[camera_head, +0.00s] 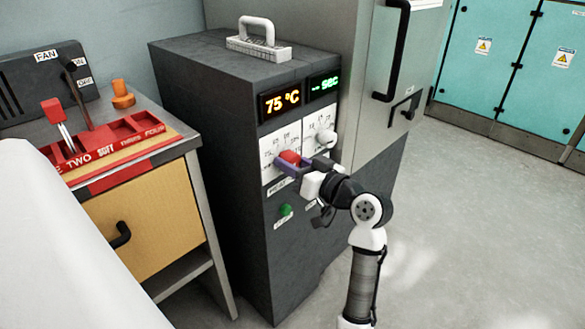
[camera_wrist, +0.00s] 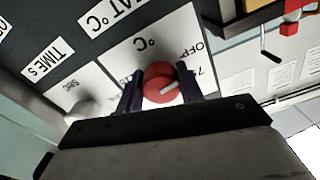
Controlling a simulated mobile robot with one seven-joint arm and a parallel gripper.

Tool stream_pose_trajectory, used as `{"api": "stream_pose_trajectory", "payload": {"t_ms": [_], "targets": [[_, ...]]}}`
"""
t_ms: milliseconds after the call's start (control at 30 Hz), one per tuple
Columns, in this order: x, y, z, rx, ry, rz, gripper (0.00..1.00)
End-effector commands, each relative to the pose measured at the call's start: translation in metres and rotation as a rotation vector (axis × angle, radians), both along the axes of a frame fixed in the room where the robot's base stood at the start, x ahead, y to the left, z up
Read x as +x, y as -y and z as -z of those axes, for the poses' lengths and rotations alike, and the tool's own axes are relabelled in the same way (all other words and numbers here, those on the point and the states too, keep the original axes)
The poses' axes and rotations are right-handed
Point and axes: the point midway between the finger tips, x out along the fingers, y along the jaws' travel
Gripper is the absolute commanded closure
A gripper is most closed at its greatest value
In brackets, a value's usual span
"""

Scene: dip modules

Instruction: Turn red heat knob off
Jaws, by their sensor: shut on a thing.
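The red heat knob (camera_head: 290,156) sits on the white dial panel on the front of a dark grey cabinet (camera_head: 213,85), under an orange display (camera_head: 281,103) reading 75 °C. My gripper (camera_head: 292,166) is shut on the knob. In the wrist view the purple fingers of my gripper (camera_wrist: 159,80) stand on either side of the red knob (camera_wrist: 158,84). Its white pointer mark is turned toward the 75 label, with OFF printed farther up. Part of the dial scale is hidden behind the fingers.
A green button (camera_head: 285,210) is below. A side table (camera_head: 193,147) with red trays stands left. Open floor lies to the right.

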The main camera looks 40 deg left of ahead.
Motion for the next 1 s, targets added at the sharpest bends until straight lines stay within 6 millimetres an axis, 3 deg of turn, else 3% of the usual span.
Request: {"api": "stream_pose_trajectory", "payload": {"t_ms": [400, 433, 600, 867, 1000], "targets": [[0.0, 0.0, 0.0, -0.002, 0.011, 0.001, 0.86], [0.0, 0.0, 0.0, -0.002, 0.011, 0.001, 0.6], [0.0, 0.0, 0.0, -0.001, 0.01, 0.001, 0.41], [0.0, 0.001, 0.0, -0.001, 0.008, 0.001, 0.41], [0.0, 0.012, 0.0, 0.001, 0.008, 0.003, 0.41]]}}
